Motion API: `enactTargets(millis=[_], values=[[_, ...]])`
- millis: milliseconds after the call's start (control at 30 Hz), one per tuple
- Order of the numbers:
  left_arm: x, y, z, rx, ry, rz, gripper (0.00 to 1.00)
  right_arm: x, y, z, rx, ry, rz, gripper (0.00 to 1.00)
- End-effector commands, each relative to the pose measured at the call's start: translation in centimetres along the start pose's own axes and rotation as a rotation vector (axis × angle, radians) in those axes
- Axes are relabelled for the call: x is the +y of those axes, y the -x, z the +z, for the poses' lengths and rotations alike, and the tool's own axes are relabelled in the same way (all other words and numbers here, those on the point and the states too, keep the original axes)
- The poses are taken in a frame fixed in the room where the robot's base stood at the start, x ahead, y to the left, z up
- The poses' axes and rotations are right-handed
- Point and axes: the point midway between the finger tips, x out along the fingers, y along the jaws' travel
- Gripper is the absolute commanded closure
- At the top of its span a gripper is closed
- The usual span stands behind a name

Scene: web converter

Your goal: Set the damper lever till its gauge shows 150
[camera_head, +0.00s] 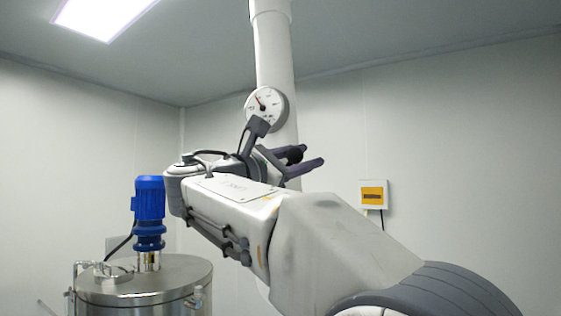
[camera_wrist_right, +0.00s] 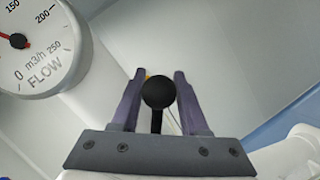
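The round white flow gauge (camera_head: 267,107) is on the vertical white pipe (camera_head: 275,55). In the right wrist view the gauge (camera_wrist_right: 42,48) is cut off at the upper left. Its red needle points left, and its reading is out of frame. The damper lever ends in a black ball knob (camera_head: 296,154), which also shows in the right wrist view (camera_wrist_right: 158,92) with a dark stem below it. My right gripper (camera_head: 304,164) has its two purple-grey fingers (camera_wrist_right: 160,90) apart, one on each side of the knob. Firm contact is not visible. My left gripper is not in view.
A steel tank (camera_head: 145,285) with a blue motor (camera_head: 149,205) stands at the lower left. A small box with a yellow panel (camera_head: 374,195) is on the right wall. My right arm hides the lower pipe. Open space lies right of the pipe.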

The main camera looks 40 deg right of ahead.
Motion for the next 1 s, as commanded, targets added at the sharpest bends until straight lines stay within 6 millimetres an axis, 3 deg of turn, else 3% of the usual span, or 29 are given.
enactTargets(millis=[333,700,1000], values=[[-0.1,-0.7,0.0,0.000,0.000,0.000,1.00,0.0,0.9,-0.7,0.007,0.006,0.005,0.56],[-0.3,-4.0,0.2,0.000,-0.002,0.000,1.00,-0.1,7.9,-0.8,0.009,0.004,0.006,0.56],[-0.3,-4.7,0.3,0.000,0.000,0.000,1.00,0.0,10.5,-0.5,0.005,0.007,0.001,0.56]])
